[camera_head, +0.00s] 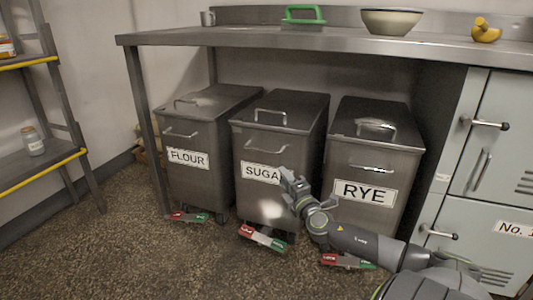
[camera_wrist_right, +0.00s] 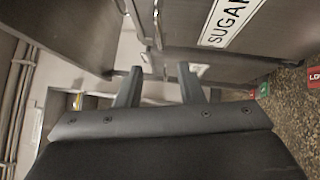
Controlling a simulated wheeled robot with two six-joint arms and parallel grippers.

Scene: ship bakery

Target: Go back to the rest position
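My right gripper (camera_head: 290,181) is in front of the sugar bin (camera_head: 270,190), its arm coming in from the lower right. In the right wrist view its two fingers (camera_wrist_right: 158,88) stand apart with nothing between them. The sugar bin's label (camera_wrist_right: 229,20) shows at the top of that view. I cannot tell whether the gripper touches the bin. My left gripper is not in either view.
A flour bin (camera_head: 192,140) and a rye bin (camera_head: 368,160) flank the sugar bin under a steel counter (camera_head: 300,39). Red-green pedals (camera_head: 262,238) stick out at floor level. Grey cabinets (camera_head: 495,150) stand right, a shelf rack (camera_head: 40,165) left. The left floor is clear.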

